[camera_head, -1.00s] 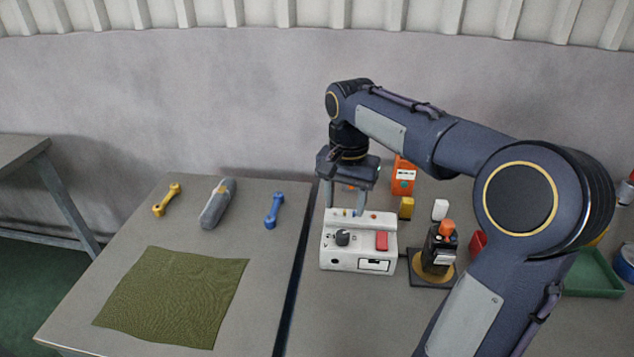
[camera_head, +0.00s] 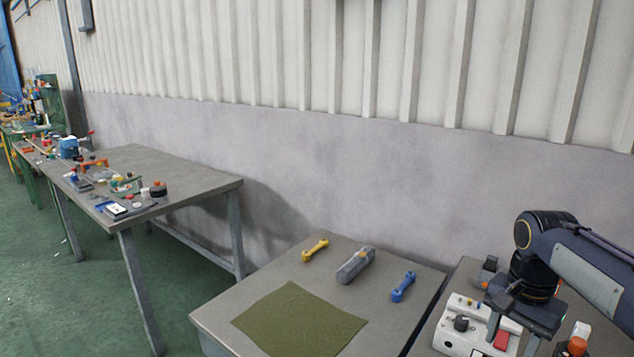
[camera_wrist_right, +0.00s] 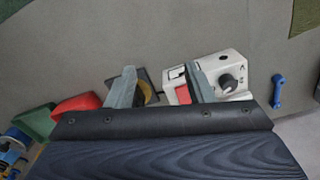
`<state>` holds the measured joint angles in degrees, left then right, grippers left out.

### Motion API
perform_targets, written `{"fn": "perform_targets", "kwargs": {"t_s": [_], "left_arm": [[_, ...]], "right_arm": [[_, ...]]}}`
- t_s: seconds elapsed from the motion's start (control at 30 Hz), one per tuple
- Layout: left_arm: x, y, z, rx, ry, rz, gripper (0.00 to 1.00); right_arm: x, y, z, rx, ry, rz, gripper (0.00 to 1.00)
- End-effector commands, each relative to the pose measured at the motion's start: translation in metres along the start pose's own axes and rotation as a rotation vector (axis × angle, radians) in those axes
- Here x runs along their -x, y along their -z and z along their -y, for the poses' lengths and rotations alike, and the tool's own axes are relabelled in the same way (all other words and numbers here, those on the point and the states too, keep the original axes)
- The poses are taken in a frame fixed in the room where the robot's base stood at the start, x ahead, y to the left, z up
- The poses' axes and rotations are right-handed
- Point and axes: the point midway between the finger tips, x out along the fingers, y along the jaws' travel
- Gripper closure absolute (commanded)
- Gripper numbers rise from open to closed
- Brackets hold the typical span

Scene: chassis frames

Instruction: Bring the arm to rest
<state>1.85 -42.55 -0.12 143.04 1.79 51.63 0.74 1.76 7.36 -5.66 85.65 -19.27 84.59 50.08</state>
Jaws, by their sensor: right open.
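My right gripper (camera_head: 512,336) is at the lower right of the head view, above and partly in front of the white control box (camera_head: 463,328). In the right wrist view my right gripper (camera_wrist_right: 161,88) has its two fingers well apart, with nothing held between them. The white box (camera_wrist_right: 237,72) with its black knob and red switch lies beyond the fingers there, partly hidden by one of them. My left arm and gripper are not in view.
An olive cloth (camera_head: 298,320), a yellow wrench (camera_head: 316,249), a grey tool (camera_head: 356,265) and a blue wrench (camera_head: 403,287) lie on the left table. A red bin (camera_wrist_right: 77,104) and green tray (camera_wrist_right: 38,122) sit beside the box. A cluttered bench (camera_head: 190,178) stands far left.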

Motion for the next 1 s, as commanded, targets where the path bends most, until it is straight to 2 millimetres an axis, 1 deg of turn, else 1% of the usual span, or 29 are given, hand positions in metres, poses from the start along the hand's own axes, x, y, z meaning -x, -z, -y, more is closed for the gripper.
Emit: {"fn": "perform_targets", "kwargs": {"t_s": [0.27,0.47,0.57,0.67,0.73,0.9,1.0], "left_arm": [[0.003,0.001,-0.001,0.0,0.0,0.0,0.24],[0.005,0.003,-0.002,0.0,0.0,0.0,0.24],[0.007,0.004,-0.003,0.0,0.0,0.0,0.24],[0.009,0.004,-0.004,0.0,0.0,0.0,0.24],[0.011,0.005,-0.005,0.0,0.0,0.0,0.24],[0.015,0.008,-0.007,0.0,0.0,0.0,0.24],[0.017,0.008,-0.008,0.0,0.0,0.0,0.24]], "right_arm": [[0.004,-0.025,-0.011,0.109,0.08,0.001,0.52],[0.005,-0.056,-0.023,0.232,0.171,-0.009,0.52],[0.003,-0.077,-0.03,0.314,0.229,-0.022,0.52],[0.0,-0.104,-0.038,0.407,0.297,-0.044,0.52],[-0.005,-0.126,-0.045,0.483,0.353,-0.07,0.52],[-0.026,-0.184,-0.061,0.677,0.488,-0.165,0.52],[-0.039,-0.205,-0.065,0.752,0.534,-0.214,0.52]]}}
